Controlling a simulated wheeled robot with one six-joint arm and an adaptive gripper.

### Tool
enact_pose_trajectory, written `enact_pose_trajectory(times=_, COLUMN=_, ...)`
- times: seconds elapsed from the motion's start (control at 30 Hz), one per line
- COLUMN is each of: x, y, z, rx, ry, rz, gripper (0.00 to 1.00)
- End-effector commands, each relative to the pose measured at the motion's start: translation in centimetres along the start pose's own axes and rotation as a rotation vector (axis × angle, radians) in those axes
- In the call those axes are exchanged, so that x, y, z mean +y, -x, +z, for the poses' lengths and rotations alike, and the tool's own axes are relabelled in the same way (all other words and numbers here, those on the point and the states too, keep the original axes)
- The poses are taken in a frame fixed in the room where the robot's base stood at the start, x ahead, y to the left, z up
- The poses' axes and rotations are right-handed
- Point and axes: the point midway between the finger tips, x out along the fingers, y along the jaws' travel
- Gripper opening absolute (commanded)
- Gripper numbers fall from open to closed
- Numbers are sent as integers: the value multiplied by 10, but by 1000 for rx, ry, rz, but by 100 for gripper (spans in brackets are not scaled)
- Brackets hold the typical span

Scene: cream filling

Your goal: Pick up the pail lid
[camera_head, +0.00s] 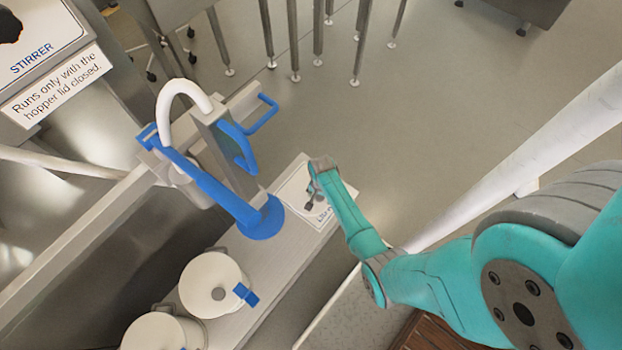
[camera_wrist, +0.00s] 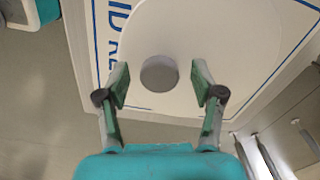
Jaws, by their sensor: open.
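The pail lid (camera_wrist: 160,30) is a white disc with a round grey knob (camera_wrist: 159,73). It lies on a white, blue-bordered rest plate (camera_wrist: 112,28) whose lettering is partly covered. In the wrist view my gripper (camera_wrist: 160,84) is open, with one finger on each side of the knob and visible gaps between. In the head view my gripper (camera_head: 313,192) is over the rest plate (camera_head: 294,205) at the end of the bench. There the white lid is hard to tell from the plate and partly hidden by my gripper.
A blue and grey filling stand with a blue base (camera_head: 262,220) stands left of the plate. Metal legs (camera_head: 293,50) and open floor lie beyond.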

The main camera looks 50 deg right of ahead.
Motion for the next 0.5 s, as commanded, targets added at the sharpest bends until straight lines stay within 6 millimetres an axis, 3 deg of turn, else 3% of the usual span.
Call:
enact_pose_trajectory(times=0.27, x=0, y=-4, z=0, rx=0, ry=0, rz=0, gripper=67)
enact_pose_trajectory(times=0.37, x=0, y=-4, z=0, rx=0, ry=0, rz=0, gripper=47)
enact_pose_trajectory(times=0.5, x=0, y=-4, z=0, rx=0, ry=0, rz=0, gripper=12)
